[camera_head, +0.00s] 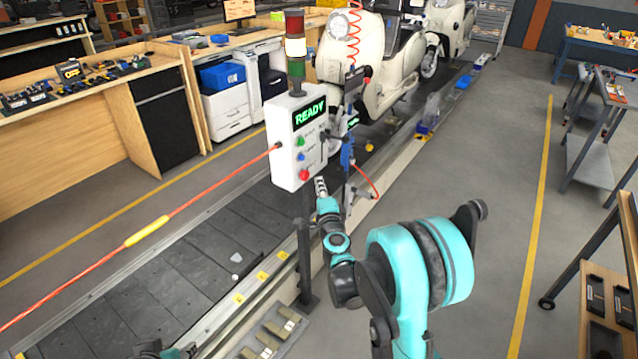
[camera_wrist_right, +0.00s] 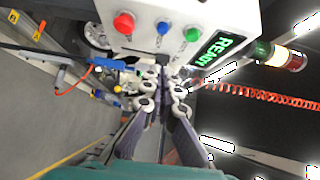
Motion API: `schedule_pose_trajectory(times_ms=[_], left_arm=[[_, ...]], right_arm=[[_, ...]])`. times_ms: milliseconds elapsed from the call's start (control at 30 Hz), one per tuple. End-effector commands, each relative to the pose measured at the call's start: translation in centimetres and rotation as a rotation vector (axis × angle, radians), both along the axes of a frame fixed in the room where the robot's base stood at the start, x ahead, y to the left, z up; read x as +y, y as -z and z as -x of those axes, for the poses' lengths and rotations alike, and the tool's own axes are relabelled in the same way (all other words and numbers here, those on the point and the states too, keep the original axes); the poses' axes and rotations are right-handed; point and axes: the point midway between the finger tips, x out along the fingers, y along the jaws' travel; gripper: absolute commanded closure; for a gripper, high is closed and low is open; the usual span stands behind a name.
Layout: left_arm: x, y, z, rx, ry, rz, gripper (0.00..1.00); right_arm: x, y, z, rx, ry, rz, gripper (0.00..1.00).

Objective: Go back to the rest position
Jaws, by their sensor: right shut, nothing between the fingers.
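My right arm reaches forward in the head view. Its gripper (camera_head: 320,186) is at the lower right of the white control box (camera_head: 296,150), close to its underside. In the right wrist view the fingers (camera_wrist_right: 165,88) are together with nothing between them. The box (camera_wrist_right: 185,18) is just beyond them, with red, blue and green buttons and a lit READY display. I cannot tell whether the fingers touch the box. Only a small dark and teal part of mine shows at the bottom left edge of the head view; no left gripper can be made out.
A post (camera_head: 305,262) stands under the box beside the slat conveyor (camera_head: 150,292). A blue tool (camera_head: 346,152) and red hose are close to my right gripper. Cream scooters (camera_head: 372,62) stand on the line behind. An orange cable (camera_head: 205,195) crosses left.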

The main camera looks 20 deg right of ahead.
Motion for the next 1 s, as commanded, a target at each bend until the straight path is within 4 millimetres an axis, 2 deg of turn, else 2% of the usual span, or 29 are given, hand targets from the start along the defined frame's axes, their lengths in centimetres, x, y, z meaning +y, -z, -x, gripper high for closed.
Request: schedule_pose_trajectory(times_ms=[267,367,467,600,700,867,1000], left_arm=[[0.0,0.0,0.0,0.0,0.0,0.0,0.6],[0.0,0.0,0.0,0.0,0.0,0.0,0.6],[0.0,0.0,0.0,0.0,0.0,0.0,0.6],[0.0,0.0,0.0,0.0,0.0,0.0,0.6],[0.0,0.0,0.0,0.0,0.0,0.0,0.6],[0.0,0.0,0.0,0.0,0.0,0.0,0.6],[0.0,0.0,0.0,0.0,0.0,0.0,0.6]], right_arm=[[0.2,-0.3,0.1,0.0,-0.007,0.009,1.0],[1.2,-1.8,0.8,0.005,-0.047,0.067,1.0],[3.4,-4.2,2.4,0.022,-0.129,0.189,1.0],[7.3,-6.8,6.5,0.082,-0.289,0.424,1.0],[9.5,-7.1,10.2,0.147,-0.4,0.593,1.0],[11.1,-5.4,17.3,0.29,-0.563,0.853,1.0],[10.5,-2.3,24.3,0.454,-0.684,1.066,1.0]])
